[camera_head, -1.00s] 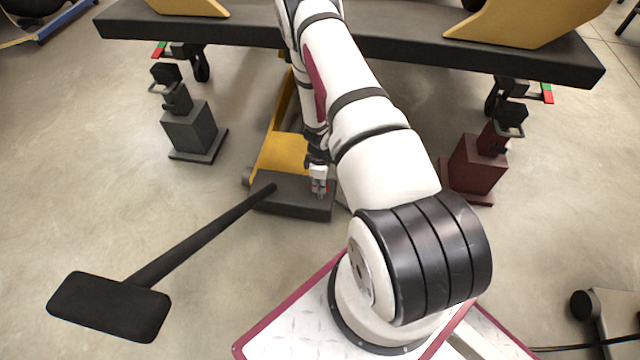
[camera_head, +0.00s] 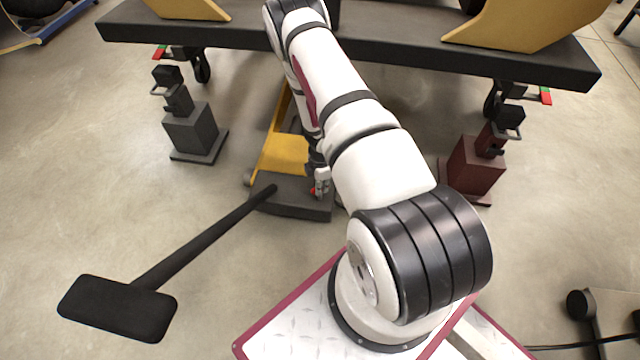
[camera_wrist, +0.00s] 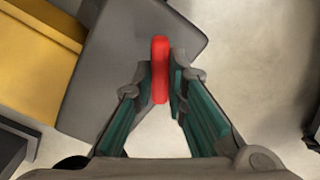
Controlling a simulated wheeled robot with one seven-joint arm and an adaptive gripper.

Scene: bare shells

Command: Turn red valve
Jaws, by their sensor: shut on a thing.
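The red valve (camera_wrist: 160,62) shows as a narrow upright red bar in the wrist view, beside the dark grey end block of the jack. My gripper (camera_wrist: 161,84) has its teal-padded fingers on either side of the valve and is shut on it. My arm hides part of that area.
The yellow jack (camera_head: 283,155) has a long black handle (camera_head: 205,235) reaching to the lower left. A grey stand (camera_head: 193,130) is on the left and a dark red stand (camera_head: 475,165) on the right. A black beam (camera_head: 400,50) spans the back. Open floor lies at left.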

